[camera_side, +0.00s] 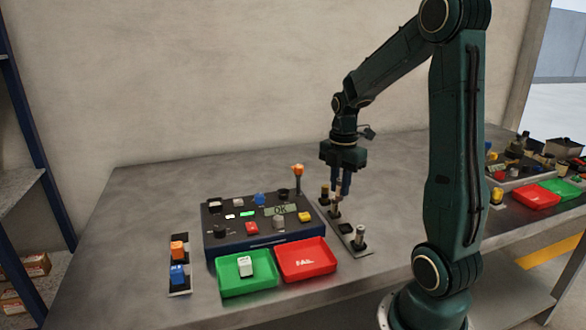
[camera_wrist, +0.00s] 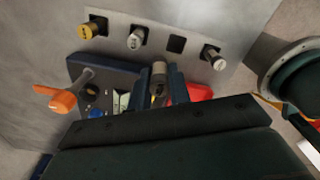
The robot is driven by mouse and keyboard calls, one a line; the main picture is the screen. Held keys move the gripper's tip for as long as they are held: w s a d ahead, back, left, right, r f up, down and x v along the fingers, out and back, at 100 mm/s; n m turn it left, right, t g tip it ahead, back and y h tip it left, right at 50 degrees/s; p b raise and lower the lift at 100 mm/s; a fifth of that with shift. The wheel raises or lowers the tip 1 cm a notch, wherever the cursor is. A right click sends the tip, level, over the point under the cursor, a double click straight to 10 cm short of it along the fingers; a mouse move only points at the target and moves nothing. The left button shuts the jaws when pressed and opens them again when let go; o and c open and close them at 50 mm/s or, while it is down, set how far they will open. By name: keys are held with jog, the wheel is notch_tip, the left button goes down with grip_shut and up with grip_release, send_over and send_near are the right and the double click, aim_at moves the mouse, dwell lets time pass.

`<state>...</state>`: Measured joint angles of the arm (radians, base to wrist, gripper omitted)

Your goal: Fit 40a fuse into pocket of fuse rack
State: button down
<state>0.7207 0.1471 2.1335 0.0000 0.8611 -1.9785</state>
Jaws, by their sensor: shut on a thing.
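My gripper (camera_wrist: 162,79) is shut on a fuse (camera_wrist: 158,76), a small cylinder with a grey metal cap; its rating cannot be read. The fuse rack (camera_wrist: 233,60) is a light grey strip at the top of the wrist view. It holds a brass fuse (camera_wrist: 88,30), a silver fuse (camera_wrist: 135,38), an empty dark square pocket (camera_wrist: 177,44) and another silver fuse (camera_wrist: 213,57). In the side view my gripper (camera_side: 342,188) points down above the rack (camera_side: 344,242).
A dark tester panel (camera_side: 265,243) with knobs, an orange-topped lever (camera_side: 298,172) and an "OK" display stands left of the rack. In front are a green tray (camera_side: 232,287) holding a white block and an empty red "FAIL" tray (camera_side: 307,259). Bare table lies behind the panel.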

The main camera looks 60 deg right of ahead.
jog(key=s+f, duration=0.1)
jog(key=s+a+f, duration=0.1)
jog(key=s, duration=0.1)
jog(key=shift+a, duration=0.1)
jog(key=shift+f, duration=1.95)
jog(key=shift+w+f, duration=0.1)
jog(key=shift+f, duration=0.9)
dwell(1.6)
jog(key=c, duration=0.8)
grip_release()
jog(key=shift+r, duration=0.2)
jog(key=shift+r, duration=3.3)
